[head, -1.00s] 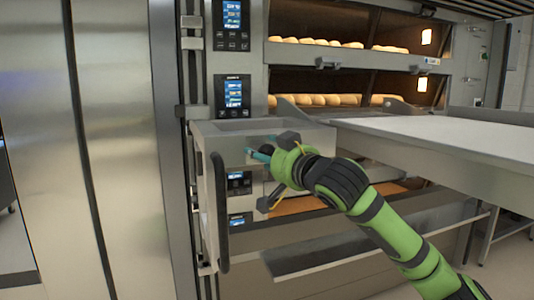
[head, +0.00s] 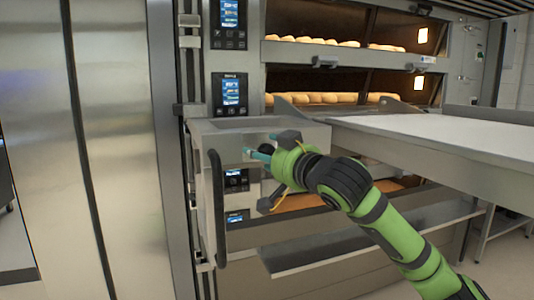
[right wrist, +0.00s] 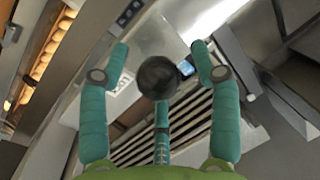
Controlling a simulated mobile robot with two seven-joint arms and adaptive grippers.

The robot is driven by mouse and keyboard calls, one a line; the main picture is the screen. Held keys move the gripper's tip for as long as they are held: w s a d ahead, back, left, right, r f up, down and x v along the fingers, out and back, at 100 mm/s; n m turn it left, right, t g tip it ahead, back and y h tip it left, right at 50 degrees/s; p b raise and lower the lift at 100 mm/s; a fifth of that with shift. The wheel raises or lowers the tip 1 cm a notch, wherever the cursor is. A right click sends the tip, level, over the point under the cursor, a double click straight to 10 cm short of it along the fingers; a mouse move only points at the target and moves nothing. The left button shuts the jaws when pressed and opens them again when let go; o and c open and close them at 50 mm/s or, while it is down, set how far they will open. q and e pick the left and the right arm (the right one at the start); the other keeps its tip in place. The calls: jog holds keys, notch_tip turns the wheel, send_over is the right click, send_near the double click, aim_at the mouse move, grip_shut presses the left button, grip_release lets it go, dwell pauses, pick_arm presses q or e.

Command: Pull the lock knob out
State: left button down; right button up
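The lock knob, a dark round knob (right wrist: 157,77), shows in the right wrist view, between the teal fingers of my right gripper (right wrist: 159,48). The left and right fingers are spread, with visible gaps to the knob. The lower middle finger ends just under the knob; I cannot tell whether it touches. In the head view my right gripper (head: 258,155) points left at the front of the grey control box (head: 208,165), its teal fingertips close to that face. The knob cannot be made out there. My left gripper is out of view.
A long dark vertical handle (head: 219,210) stands at the box's left edge. A pale loading table (head: 430,130) juts out at right, above my right arm. Deck ovens with bread (head: 315,98) are behind. A metal shelf (head: 340,245) lies below the gripper.

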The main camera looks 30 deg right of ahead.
jog(key=s, duration=1.2)
jog(key=shift+a, duration=0.2)
dwell(0.4)
